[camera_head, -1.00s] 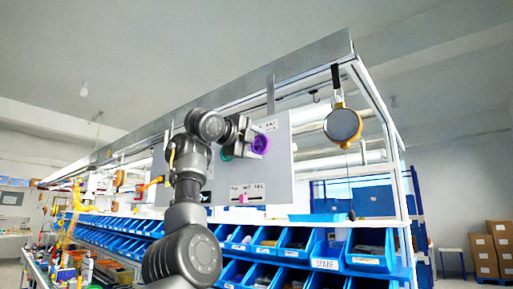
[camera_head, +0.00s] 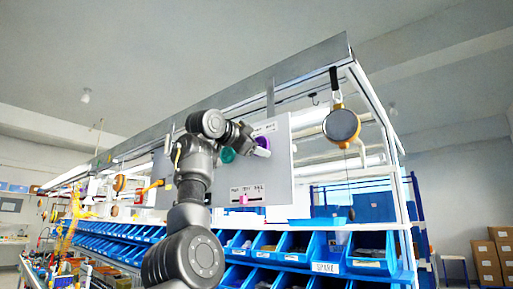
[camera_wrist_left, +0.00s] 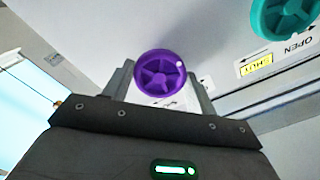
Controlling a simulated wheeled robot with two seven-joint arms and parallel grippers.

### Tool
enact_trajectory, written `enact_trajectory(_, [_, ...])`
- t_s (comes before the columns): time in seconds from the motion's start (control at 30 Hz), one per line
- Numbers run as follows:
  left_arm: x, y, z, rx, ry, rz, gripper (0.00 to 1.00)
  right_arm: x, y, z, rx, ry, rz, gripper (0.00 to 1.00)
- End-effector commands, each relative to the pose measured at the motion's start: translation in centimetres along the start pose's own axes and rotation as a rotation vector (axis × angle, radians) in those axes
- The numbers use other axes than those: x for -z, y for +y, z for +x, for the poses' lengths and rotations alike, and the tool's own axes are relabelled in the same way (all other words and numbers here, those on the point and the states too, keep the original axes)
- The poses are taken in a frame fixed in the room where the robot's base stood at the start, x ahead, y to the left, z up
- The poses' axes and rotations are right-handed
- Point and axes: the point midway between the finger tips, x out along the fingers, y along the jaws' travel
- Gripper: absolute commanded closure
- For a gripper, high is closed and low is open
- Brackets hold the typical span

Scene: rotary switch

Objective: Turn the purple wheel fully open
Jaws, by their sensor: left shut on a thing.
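The purple wheel (camera_head: 263,142) is on the upright grey panel (camera_head: 279,180); my gripper hides most of it in the head view. In the left wrist view the purple wheel (camera_wrist_left: 160,77) shows whole, with spokes and a small light knob at its upper right. My left gripper (camera_head: 258,150) is at the wheel. In the left wrist view its fingers (camera_wrist_left: 160,82) stand on either side of the wheel, shut on it. My right gripper is in neither view.
A teal wheel (camera_head: 227,155) is on the panel left of the purple one; it also shows in the left wrist view (camera_wrist_left: 285,14), near OPEN and SHUT labels. A pink slider (camera_head: 243,199) sits lower on the panel. Blue bins (camera_head: 298,247) stand below.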

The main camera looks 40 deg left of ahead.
Motion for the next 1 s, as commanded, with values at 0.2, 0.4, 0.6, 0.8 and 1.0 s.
enact_trajectory(0.2, [-0.02,0.23,0.06,-0.003,-0.001,-0.203,0.66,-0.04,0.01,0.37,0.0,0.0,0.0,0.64])
enact_trajectory(0.4, [-0.06,0.24,0.06,-0.003,-0.003,-0.394,0.66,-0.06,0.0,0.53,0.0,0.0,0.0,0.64])
enact_trajectory(0.6, [0.01,0.29,0.09,-0.003,-0.003,-0.582,0.66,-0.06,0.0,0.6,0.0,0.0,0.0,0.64])
enact_trajectory(0.8, [0.0,0.29,0.08,-0.003,-0.004,-0.773,0.66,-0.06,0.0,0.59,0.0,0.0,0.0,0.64])
enact_trajectory(1.0, [0.04,0.37,0.13,-0.004,-0.005,-0.961,0.66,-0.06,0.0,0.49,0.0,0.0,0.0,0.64])
